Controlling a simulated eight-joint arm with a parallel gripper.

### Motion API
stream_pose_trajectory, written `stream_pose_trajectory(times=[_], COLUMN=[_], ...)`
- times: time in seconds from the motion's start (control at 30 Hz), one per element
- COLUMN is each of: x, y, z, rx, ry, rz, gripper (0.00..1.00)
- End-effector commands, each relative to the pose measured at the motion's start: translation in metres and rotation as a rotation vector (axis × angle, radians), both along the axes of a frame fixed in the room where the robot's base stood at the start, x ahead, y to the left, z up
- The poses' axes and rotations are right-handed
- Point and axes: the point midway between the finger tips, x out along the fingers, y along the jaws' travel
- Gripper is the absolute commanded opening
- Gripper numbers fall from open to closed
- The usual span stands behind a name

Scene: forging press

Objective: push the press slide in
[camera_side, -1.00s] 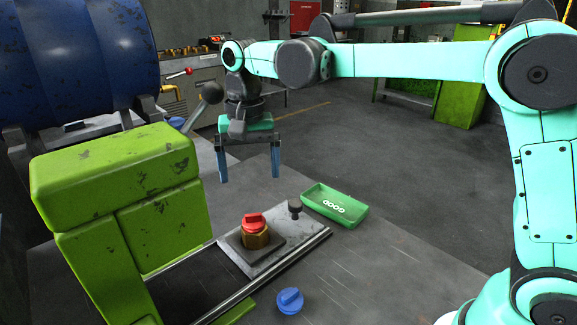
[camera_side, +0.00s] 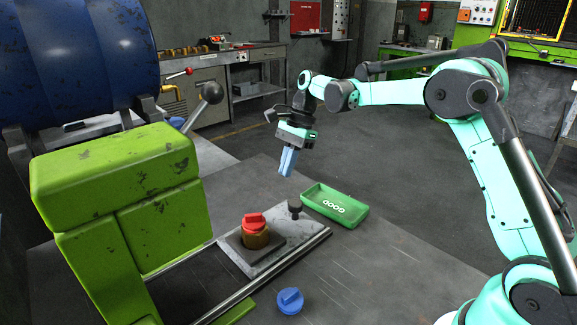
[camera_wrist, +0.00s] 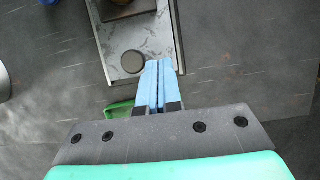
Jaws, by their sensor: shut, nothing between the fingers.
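The press slide (camera_side: 290,233) is a grey plate on rails, sticking out to the right of the green press (camera_side: 120,200). A dark round knob (camera_side: 295,209) stands at its outer end. A brass part with a red top (camera_side: 256,232) sits on a dark block on the slide. My gripper (camera_side: 286,172) is shut and empty, pointing down, above and behind the knob and apart from it. In the wrist view the shut blue fingers (camera_wrist: 157,82) show just right of the knob (camera_wrist: 132,62), with the slide (camera_wrist: 140,35) beyond.
A green tray marked GOOD (camera_side: 335,205) lies right of the slide's outer end. A blue cap (camera_side: 290,300) lies on the table in front of the rails. A lever with a dark ball (camera_side: 212,92) rises behind the press. The table right of the blue cap is clear.

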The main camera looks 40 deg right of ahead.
Motion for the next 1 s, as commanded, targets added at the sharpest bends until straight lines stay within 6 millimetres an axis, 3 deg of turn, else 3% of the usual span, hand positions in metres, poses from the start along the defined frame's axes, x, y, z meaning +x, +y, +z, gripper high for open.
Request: stream_pose_trajectory(times=[0.37,0.6,1.0], x=[0.000,0.000,0.000], y=[0.031,0.063,0.070], z=[-0.075,-0.071,-0.071], rx=[-0.002,-0.002,-0.002], ry=[-0.001,-0.001,-0.001], rz=[0.005,0.007,0.004], gripper=[0.00,0.00,0.00])
